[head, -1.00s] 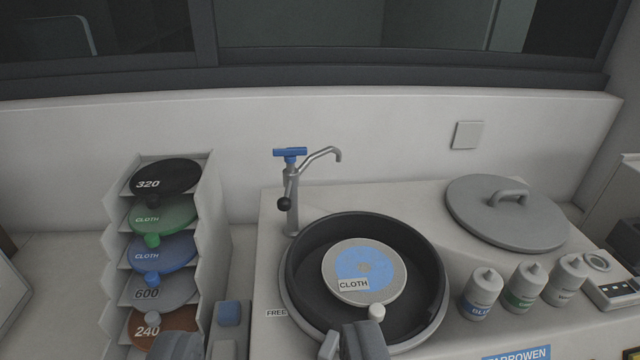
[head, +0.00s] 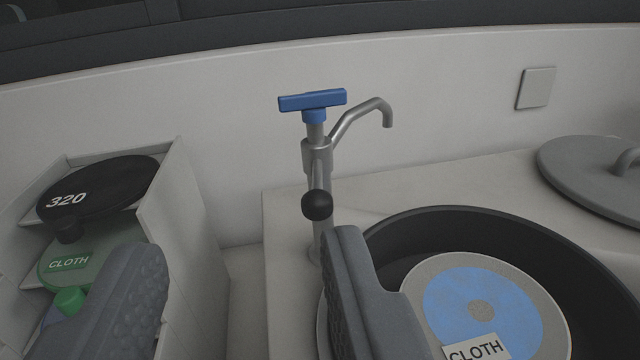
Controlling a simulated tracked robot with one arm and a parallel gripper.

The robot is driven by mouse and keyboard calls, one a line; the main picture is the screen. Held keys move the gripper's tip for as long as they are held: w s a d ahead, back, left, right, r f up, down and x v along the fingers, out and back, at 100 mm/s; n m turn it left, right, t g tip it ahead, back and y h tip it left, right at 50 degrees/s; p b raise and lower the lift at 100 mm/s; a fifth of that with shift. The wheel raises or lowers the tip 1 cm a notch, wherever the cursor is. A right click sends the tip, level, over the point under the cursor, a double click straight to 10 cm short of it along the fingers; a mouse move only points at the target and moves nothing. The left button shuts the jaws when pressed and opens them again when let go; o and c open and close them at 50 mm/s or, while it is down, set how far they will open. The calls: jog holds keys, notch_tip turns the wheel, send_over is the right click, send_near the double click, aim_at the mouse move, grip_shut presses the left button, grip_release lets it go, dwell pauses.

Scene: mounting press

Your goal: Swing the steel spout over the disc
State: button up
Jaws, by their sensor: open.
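The steel spout (head: 362,115) curves right from the top of its post, and its tip hangs down behind the bowl's far rim, not above the disc. A blue T-handle (head: 312,101) tops the post, and a black ball knob (head: 317,205) sits on its front. The disc (head: 541,312), pale with a blue face and a CLOTH label, lies in the black bowl (head: 440,222). My gripper (head: 240,265) is open and empty, in front of the post. Its right finger hides the post's foot and part of the bowl's left rim.
A rack (head: 185,215) of discs stands at the left, close behind my left finger. A grey lid (head: 600,172) with a handle lies at the right. The wall behind carries a square plate (head: 536,88). There is free room above the bowl.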

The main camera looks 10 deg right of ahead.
aim_at(317, 182)
jog(key=w+d+f+h+p, duration=0.1)
jog(key=w+d+f+h, duration=0.15)
jog(key=f, duration=0.45)
jog(key=shift+m, duration=0.4)
jog(key=w, duration=0.4)
jog(key=w+d, duration=0.1)
jog(key=w, duration=0.9)
jog(key=shift+d+f+p, duration=0.25)
jog(key=shift+d+p, duration=0.1)
